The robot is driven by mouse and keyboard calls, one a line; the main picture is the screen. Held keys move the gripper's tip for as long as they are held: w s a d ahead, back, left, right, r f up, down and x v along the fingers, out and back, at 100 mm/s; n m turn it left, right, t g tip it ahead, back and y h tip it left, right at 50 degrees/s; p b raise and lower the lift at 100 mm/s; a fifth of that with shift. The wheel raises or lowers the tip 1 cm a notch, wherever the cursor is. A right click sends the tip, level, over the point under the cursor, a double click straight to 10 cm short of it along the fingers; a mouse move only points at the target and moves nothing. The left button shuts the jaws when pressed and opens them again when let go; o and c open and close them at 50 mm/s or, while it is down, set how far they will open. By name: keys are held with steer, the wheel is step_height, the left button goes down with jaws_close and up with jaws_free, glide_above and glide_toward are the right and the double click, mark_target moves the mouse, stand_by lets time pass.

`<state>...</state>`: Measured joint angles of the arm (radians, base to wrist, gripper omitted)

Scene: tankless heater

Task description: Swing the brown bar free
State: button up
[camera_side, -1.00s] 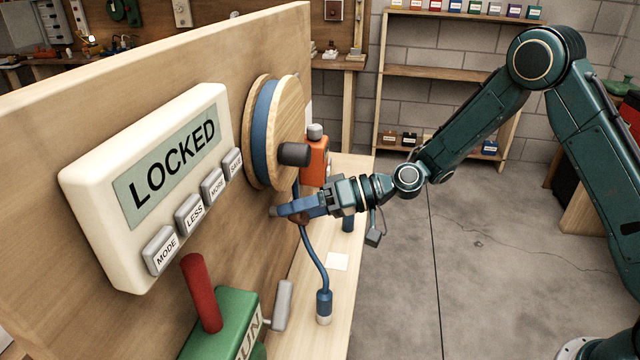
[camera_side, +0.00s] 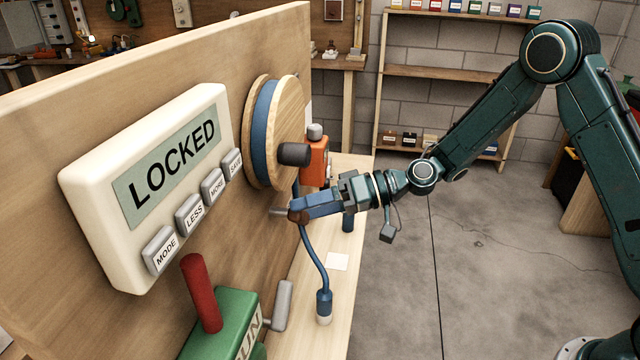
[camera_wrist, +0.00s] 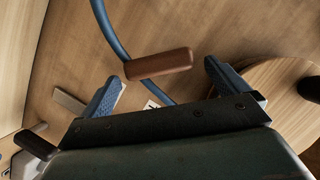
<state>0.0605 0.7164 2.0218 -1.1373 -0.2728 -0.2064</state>
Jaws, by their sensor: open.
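The brown bar (camera_wrist: 160,64) lies slantwise across the wrist view, in front of the blue hose. My gripper (camera_wrist: 163,74) is open, with one blue finger near each end of the bar. The bar's left end is close to the left fingertip, and a gap shows at its right end. I cannot tell whether anything touches. In the side view, my gripper (camera_side: 294,210) is below the wooden wheel, and the brown bar (camera_side: 298,214) shows only as a small patch at the fingertips.
The white display box (camera_side: 150,185) reads LOCKED. The wooden wheel (camera_side: 288,120) with a dark knob (camera_side: 294,154) is just above my gripper. The blue hose (camera_side: 318,262) hangs below it. An orange part (camera_side: 316,162) is behind. A red lever (camera_side: 202,292) stands front left.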

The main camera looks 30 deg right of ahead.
steer(key=v, duration=1.1)
steer(key=shift+s+d, duration=0.1)
steer(key=shift+s+r, duration=0.1)
steer(key=shift+r, duration=0.05)
steer(key=s+d+r+m+h, duration=0.1)
steer(key=s+d+r+h, duration=0.2)
steer(key=s, duration=0.5)
steer(key=s+d+r+g+h, duration=0.1)
steer(key=s+d+r+h, duration=0.2)
steer(key=s, duration=0.6)
steer(key=s+d+r+m+h, duration=0.1)
steer(key=s+d+r+h, duration=0.2)
steer(key=s+h, duration=0.4)
steer(key=shift+s+d+m, duration=0.3)
steer(key=shift+s+d, duration=0.45)
steer(key=shift+s, duration=0.35)
